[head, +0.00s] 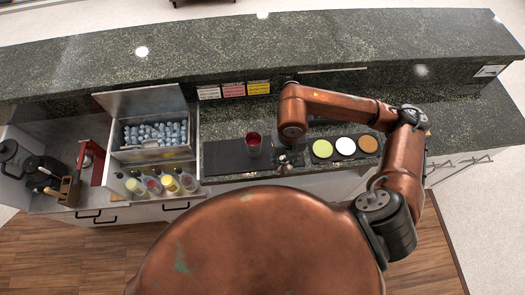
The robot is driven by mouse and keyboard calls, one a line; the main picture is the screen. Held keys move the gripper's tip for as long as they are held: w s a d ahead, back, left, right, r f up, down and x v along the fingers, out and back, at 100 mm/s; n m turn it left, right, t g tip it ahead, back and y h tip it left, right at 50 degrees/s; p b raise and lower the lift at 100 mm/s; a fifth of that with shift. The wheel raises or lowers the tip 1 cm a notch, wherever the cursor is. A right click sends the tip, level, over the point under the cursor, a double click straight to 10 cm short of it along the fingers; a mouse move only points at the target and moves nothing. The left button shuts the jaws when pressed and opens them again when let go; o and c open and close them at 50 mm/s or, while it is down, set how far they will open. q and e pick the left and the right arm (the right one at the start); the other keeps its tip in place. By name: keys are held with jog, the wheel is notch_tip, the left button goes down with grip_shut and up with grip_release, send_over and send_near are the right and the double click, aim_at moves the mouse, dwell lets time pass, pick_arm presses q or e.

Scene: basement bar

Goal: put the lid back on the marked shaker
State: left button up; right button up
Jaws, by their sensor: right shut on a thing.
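An open grey cup with red inside (253,144) stands upright on the dark mat (222,157) on the counter. It may be the marked shaker, but I cannot make out a mark. My right gripper (286,163) points down over the mat, just right of the cup and apart from it. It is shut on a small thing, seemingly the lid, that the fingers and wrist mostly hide. My left gripper is not in view.
Green, white and brown discs (347,147) lie on a dark tray to the right. An ice bin (155,134) and several bottles (160,184) stand left. Coloured cards (233,90) line the raised bar ledge behind. Bare counter (468,125) lies far right.

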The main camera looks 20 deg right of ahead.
jog(key=w+n, duration=0.1)
jog(key=n, duration=0.1)
jog(key=w+n, duration=0.1)
jog(key=n, duration=0.1)
jog(key=shift+f+b, duration=0.1)
jog(key=shift+b, duration=0.25)
jog(key=w+r+n+b, duration=0.1)
jog(key=w+n, duration=0.5)
jog(key=n, duration=1)
jog(key=w+r+n+b, duration=0.2)
jog(key=w+n+b, duration=0.2)
jog(key=n, duration=1.3)
jog(key=shift+w+d+r+n, duration=0.15)
jog(key=shift+w+d+n, duration=0.15)
jog(key=shift+w, duration=0.6)
